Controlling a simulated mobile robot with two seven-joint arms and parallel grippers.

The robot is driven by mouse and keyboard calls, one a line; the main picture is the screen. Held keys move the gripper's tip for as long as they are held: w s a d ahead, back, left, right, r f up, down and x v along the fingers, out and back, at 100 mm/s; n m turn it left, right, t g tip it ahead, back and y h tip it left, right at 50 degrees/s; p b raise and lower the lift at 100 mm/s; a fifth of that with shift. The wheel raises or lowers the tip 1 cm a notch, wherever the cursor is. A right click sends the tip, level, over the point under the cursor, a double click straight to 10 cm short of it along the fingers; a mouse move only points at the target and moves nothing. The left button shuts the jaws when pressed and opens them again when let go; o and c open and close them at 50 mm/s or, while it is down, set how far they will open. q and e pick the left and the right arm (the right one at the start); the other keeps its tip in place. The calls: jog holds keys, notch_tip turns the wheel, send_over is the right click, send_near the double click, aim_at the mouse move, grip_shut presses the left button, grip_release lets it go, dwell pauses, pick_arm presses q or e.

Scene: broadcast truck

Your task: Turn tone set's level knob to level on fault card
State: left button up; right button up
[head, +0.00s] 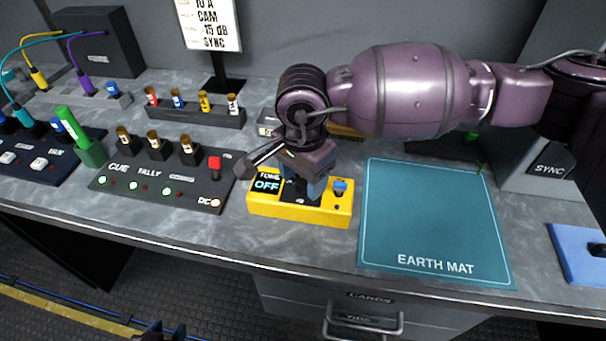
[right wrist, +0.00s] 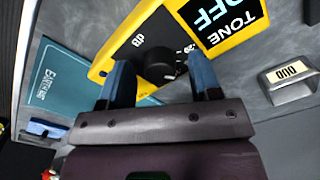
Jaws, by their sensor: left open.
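The yellow tone set (head: 325,215) lies on the bench with its display (head: 267,184) reading TONE OFF. Its black level knob (right wrist: 156,64) shows in the right wrist view beside a dB mark; its pointer setting is unclear. My right gripper (head: 302,190) points down over the tone set. In the right wrist view its blue fingers (right wrist: 160,68) stand open on either side of the knob, with gaps visible. The fault card (head: 210,27) on a stand reads 10 A, CAM, -15 dB, SYNC. My left gripper (head: 162,331) barely shows at the bottom edge.
The teal earth mat (head: 430,215) lies clear at right. A row of coloured plugs (head: 195,112) stands behind.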

aim_at(303, 180)
notch_tip(303, 180, up, 11)
jog(key=p, duration=0.1)
dwell(0.6)
jog(key=shift+f, duration=0.15)
